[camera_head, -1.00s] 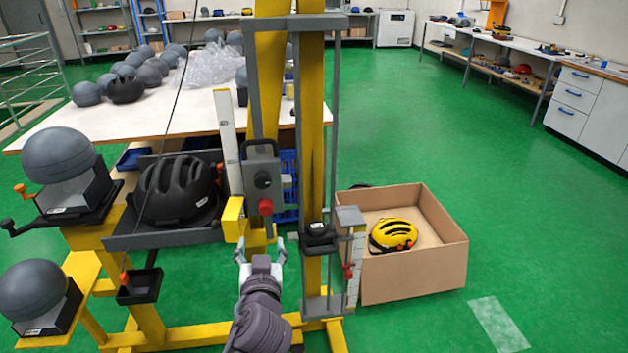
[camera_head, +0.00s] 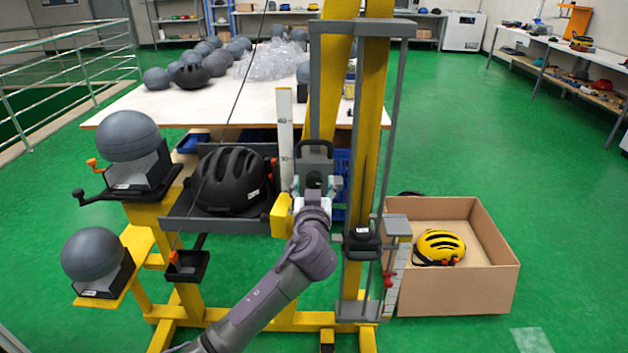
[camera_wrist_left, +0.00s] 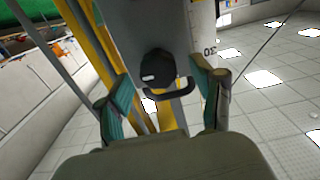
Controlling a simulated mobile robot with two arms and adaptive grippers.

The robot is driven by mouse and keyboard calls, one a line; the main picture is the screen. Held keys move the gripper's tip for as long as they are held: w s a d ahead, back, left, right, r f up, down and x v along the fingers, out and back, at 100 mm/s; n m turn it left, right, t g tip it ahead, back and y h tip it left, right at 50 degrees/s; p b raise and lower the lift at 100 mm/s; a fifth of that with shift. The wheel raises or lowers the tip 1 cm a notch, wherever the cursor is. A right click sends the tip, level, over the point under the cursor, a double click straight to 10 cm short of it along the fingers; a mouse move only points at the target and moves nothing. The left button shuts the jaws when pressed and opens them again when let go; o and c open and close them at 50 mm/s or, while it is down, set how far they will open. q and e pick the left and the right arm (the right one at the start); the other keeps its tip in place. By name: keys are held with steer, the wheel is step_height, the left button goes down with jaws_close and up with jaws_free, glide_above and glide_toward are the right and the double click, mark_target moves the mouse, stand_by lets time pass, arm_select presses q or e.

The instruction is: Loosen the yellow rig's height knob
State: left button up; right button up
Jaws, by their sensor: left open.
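The yellow rig (camera_head: 375,130) stands upright at the middle of the head view. Its grey carriage (camera_head: 314,160) has a black handle on top and a dark round knob (camera_head: 314,180) on its face. My left gripper (camera_head: 317,185) is in front of this carriage, open, with one finger on each side of the knob. In the left wrist view the black knob (camera_wrist_left: 158,68) shows ahead of and between the open fingers (camera_wrist_left: 160,95); I cannot tell whether they touch it. The red button below the knob is hidden behind my gripper. My right gripper is not seen.
A black helmet (camera_head: 232,180) sits on the grey tray left of the carriage. A height scale (camera_head: 285,130) stands beside it. Grey headforms (camera_head: 130,135) are at the left. A cardboard box (camera_head: 455,290) with a yellow helmet (camera_head: 439,246) is at the right. Green floor is clear farther right.

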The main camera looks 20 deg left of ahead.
arm_select(q)
steer(key=shift+w+a, duration=0.1)
steer(key=shift+w, duration=0.35)
steer(key=c, duration=1.1)
